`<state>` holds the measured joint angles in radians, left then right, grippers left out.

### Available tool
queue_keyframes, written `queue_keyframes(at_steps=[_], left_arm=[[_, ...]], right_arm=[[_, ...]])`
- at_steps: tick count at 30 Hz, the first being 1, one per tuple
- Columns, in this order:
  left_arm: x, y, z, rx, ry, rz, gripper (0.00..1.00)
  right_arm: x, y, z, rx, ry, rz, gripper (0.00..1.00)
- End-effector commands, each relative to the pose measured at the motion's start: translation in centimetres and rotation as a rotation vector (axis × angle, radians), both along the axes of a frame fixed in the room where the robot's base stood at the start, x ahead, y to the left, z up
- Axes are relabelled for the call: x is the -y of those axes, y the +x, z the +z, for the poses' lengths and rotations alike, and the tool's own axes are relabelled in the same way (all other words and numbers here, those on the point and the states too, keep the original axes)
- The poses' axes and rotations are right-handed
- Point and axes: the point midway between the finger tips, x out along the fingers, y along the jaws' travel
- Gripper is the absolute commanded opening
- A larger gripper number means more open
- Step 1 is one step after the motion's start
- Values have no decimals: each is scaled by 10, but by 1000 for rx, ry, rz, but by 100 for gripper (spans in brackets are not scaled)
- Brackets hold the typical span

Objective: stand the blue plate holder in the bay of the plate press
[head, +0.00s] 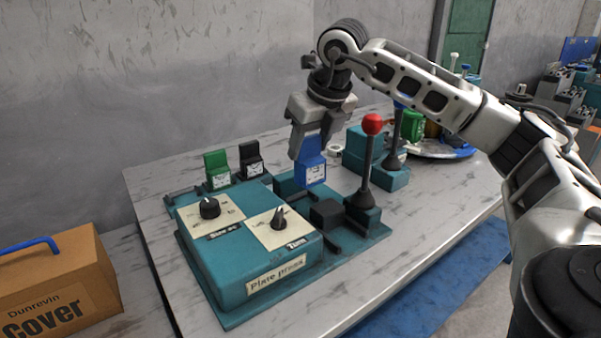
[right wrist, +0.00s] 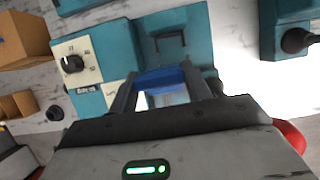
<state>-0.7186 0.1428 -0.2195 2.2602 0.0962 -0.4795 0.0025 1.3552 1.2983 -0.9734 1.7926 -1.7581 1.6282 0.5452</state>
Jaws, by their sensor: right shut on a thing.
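The blue plate holder (head: 311,168) is held upright in my right gripper (head: 309,146), above the back part of the plate press (head: 250,255). In the right wrist view, the blue plate holder (right wrist: 160,77) sits between the two fingers of my right gripper (right wrist: 155,90). The press is a teal box with two black knobs and a label. Its bay lies near the holder and is partly hidden by it in the head view; I cannot tell whether the holder touches the press. My left gripper is not in view.
A green holder (head: 217,170) and a black holder (head: 251,160) stand behind the press. A lever with a red ball (head: 372,124) rises right of the held holder. A cardboard box (head: 60,285) is at left. Another teal device (head: 375,160) stands behind the lever.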

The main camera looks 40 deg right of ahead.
Motion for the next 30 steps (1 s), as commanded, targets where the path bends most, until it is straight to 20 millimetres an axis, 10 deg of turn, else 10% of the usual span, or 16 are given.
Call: queue_keyframes(at_steps=[9, 29, 30], left_arm=[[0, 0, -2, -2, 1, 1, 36], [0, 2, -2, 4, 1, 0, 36], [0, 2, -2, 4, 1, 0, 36]], right_arm=[[20, 38, -48, 0, 1, 0, 25], [25, 48, -92, 0, 0, 1, 25], [25, 48, -93, 0, 0, 1, 60]])
